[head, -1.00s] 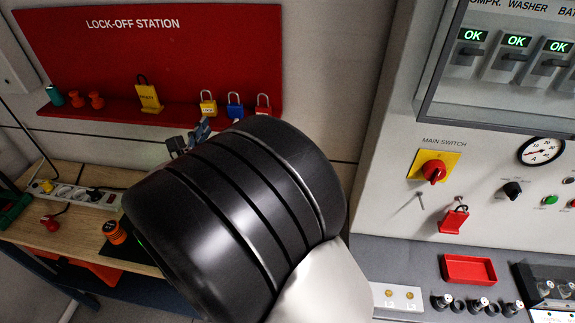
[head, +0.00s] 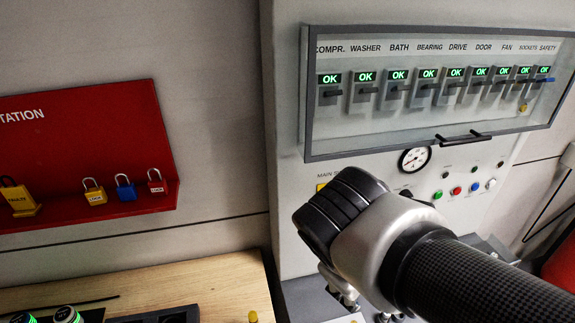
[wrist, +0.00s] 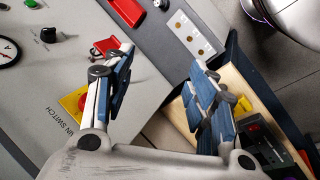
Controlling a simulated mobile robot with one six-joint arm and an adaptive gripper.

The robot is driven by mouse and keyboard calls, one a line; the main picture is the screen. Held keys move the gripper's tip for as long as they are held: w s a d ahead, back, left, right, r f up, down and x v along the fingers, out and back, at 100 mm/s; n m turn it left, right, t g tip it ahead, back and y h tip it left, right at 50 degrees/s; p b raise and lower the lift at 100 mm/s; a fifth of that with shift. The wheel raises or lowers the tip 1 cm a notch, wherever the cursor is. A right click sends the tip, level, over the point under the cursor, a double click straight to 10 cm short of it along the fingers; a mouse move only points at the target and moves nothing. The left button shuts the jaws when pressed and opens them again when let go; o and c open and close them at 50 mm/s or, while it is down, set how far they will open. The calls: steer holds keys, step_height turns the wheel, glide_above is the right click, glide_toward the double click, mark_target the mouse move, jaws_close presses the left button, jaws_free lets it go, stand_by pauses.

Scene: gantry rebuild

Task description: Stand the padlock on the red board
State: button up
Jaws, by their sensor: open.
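A red padlock (wrist: 107,47) with a dark shackle shows in the wrist view, on the grey panel below the main switch (wrist: 75,100). It lies just beyond the left finger of my gripper (wrist: 160,60), which is open with nothing between its fingers. I cannot tell whether that finger touches it. In the head view my arm hides this padlock and most of the main switch. The red board (head: 90,150) is at the left, with a yellow (head: 94,196), a blue (head: 125,190) and a red padlock (head: 156,185) standing in a row on its ledge.
A larger yellow lock (head: 20,200) stands further left on the ledge. A glazed breaker cabinet (head: 430,125) is above my arm. A red tray (wrist: 127,10) is close to my left finger in the wrist view. A wooden bench (head: 200,285) lies below the board.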

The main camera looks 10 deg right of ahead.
steer(key=s+a+m+t+y, duration=0.1)
steer(key=s+a+m+y, duration=0.2)
steer(key=s+m, duration=0.2)
steer(key=shift+a+f+m+y, duration=0.2)
steer(key=shift+m+y, duration=0.2)
steer(key=shift+m, duration=0.4)
steer(key=shift+s, duration=0.1)
